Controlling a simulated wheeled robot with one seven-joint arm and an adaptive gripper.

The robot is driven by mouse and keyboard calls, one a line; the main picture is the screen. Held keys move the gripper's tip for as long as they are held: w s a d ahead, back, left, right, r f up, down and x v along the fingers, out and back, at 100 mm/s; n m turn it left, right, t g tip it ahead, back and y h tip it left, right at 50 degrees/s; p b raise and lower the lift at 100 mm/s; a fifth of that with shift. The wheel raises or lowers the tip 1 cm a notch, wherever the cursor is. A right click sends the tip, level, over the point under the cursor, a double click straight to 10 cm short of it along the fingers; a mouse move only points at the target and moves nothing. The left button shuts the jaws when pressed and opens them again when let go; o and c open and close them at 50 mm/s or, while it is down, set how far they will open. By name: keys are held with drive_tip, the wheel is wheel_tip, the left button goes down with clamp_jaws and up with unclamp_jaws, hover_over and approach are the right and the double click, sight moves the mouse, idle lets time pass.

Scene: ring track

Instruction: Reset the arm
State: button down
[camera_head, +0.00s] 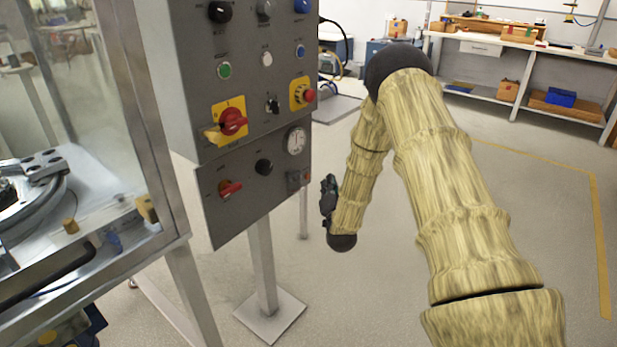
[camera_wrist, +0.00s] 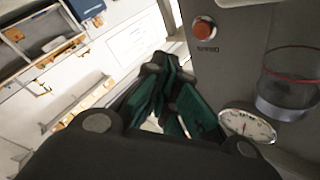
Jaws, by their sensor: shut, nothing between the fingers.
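My arm (camera_head: 445,190) reaches up from the lower right in the head view, bends at a dark elbow joint and comes down again. My gripper (camera_head: 328,195) is at its lower end, just right of the grey control panel. In the wrist view my gripper (camera_wrist: 170,95) shows dark fingers with green pads drawn together, with nothing held. The panel face with a round gauge (camera_wrist: 247,126) lies close on the right in the wrist view. I cannot tell the exact gap between the fingers and the panel.
The control panel (camera_head: 240,75) stands on a post with knobs, red switches and buttons. A glass-walled machine (camera_head: 110,110) is at the left. Workbenches (camera_head: 480,42) with boxes stand at the back. The floor (camera_head: 550,215) at the right is clear, with a yellow line.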

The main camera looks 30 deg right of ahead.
drive_tip(key=shift+s+d, duration=0.2)
drive_tip(key=shift+s, duration=0.25)
drive_tip(key=shift+f, duration=0.1)
drive_tip(key=s+a+f+n+g+y, duration=0.3)
drive_tip(key=s+a+f+g, duration=0.1)
drive_tip(key=s+a+f, duration=0.7)
drive_tip(key=s+a+f+n+g+y, duration=0.4)
drive_tip(key=s+a+f, duration=0.45)
drive_tip(key=f, duration=0.45)
drive_tip(key=s+a+f+n+g, duration=0.1)
drive_tip(key=s+a+f+g, duration=0.1)
drive_tip(key=s, duration=0.4)
drive_tip(key=s+a+f+n+g, duration=0.1)
drive_tip(key=s+a+f+g, duration=0.2)
drive_tip(key=s, duration=0.4)
drive_tip(key=s+a+n+g, duration=0.1)
drive_tip(key=s+a+g, duration=0.15)
drive_tip(key=s, duration=0.65)
drive_tip(key=s+a+n+g, duration=0.2)
drive_tip(key=s+g, duration=0.1)
drive_tip(key=s, duration=0.6)
wheel_tip(320, 180, up, 19)
drive_tip(key=p, duration=1.9)
drive_tip(key=shift+y+p, duration=0.3)
drive_tip(key=shift+p, duration=0.1)
drive_tip(key=shift+s+f+m+t, duration=0.1)
drive_tip(key=shift+m+t, duration=0.15)
drive_tip(key=shift+m, duration=0.05)
